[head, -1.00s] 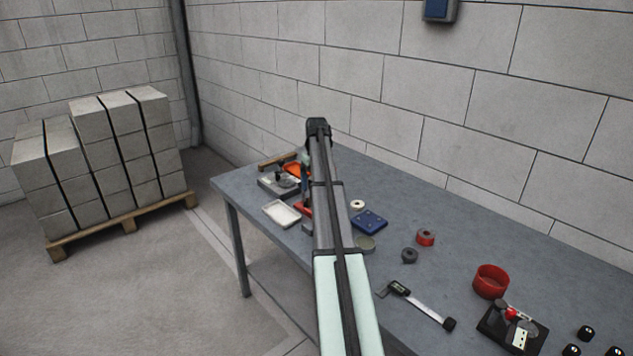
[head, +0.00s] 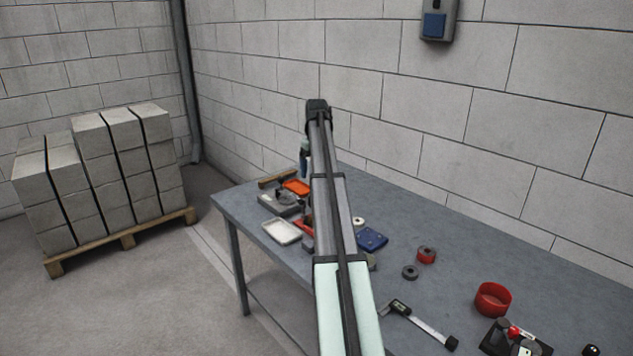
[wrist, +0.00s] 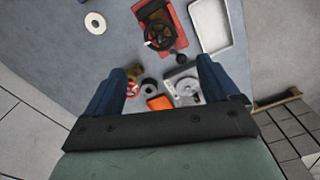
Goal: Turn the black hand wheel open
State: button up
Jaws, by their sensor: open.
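The black hand wheel (wrist: 159,36) sits on a red-based fitting (wrist: 178,14) on the bench, at the top middle of the wrist view. My gripper (wrist: 158,65) is open and empty. Its two blue fingers are spread wide, and the wheel lies beyond their tips, between their lines, with no contact visible. In the head view, my arm hides the wheel, and only a bit of red from the fitting (head: 305,226) shows at the arm's left edge. Part of my gripper (head: 304,158) shows left of the arm there.
A white tray (wrist: 211,26) lies right of the fitting in the wrist view. A white ring (wrist: 95,22) lies left. An orange piece (wrist: 160,103), a grey device and small rings lie below it. The blue plate (head: 372,238) and red cup (head: 492,299) sit farther along the bench.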

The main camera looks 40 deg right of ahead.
jog(key=shift+r, duration=1.05)
